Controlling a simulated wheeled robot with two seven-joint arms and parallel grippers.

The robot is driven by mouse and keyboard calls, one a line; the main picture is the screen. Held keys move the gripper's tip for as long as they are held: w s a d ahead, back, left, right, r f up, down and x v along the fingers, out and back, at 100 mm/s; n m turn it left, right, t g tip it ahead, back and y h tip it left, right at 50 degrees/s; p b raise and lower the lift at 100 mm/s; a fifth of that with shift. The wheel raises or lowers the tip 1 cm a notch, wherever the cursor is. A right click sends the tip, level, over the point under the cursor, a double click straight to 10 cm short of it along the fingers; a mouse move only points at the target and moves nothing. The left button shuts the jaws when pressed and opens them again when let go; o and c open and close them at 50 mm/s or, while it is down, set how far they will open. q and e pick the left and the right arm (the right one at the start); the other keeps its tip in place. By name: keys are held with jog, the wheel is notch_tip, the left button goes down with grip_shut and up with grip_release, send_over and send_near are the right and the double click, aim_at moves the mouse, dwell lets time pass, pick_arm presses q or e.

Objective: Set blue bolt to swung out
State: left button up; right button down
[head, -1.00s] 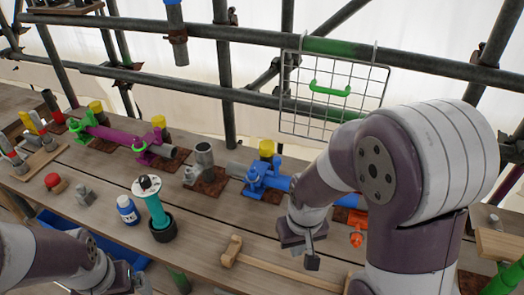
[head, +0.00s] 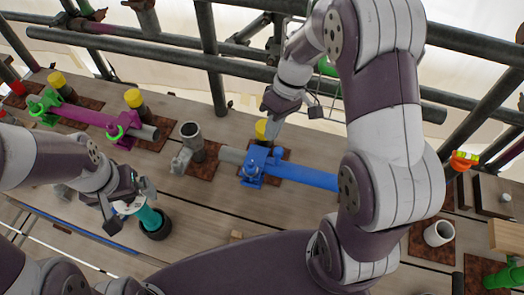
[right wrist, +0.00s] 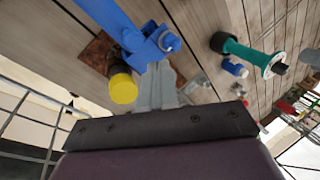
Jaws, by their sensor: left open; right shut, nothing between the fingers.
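A blue coupler (head: 258,160) clamps a blue tube (head: 305,175) on the bench, with a grey stub to its left. The blue bolt (head: 250,173) appears on its near side; the right wrist view shows a round blue nut end (right wrist: 170,42). Whether the bolt is swung in or out is unclear. My right gripper (head: 273,128) is shut and empty, pointing down just behind the coupler beside a yellow-capped post (head: 261,130). In the right wrist view its fingertips (right wrist: 158,72) are close to the coupler; contact is unclear. My left gripper (head: 130,207) is open near a teal-handled tool (head: 150,218), partly covering it.
A magenta tube (head: 85,115) with green and magenta couplers lies at left. A grey upright pipe socket (head: 192,140) stands left of the blue coupler. Scaffold pipes (head: 210,60) and a wire mesh rise behind. A white cup (head: 438,233) stands at right.

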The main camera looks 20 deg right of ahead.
pick_arm(q)
jog(key=shift+w+d, duration=0.2)
jog(key=shift+w, duration=0.3)
jog(key=shift+w+d, duration=0.15)
jog(key=shift+w, duration=0.3)
pick_arm(e)
jog(key=p, duration=0.2)
send_over(262, 164)
jog(key=d, duration=0.1)
jog(key=f, duration=0.5)
jog(key=shift+w+d+f, duration=0.15)
jog(key=shift+w, duration=0.15)
jog(key=x, duration=0.4)
jog(key=shift+w+d, duration=0.15)
jog(key=shift+w, duration=0.15)
jog(key=shift+f, duration=0.45)
pick_arm(q)
jog(key=shift+s+a+r, duration=0.15)
jog(key=shift+r, duration=0.35)
jog(key=shift+s+a+r, duration=0.1)
jog(key=shift+s+r, duration=0.05)
jog(key=shift+r, duration=0.3)
pick_arm(e)
jog(key=shift+s+a, duration=0.2)
pick_arm(q)
jog(key=shift+f, duration=0.2)
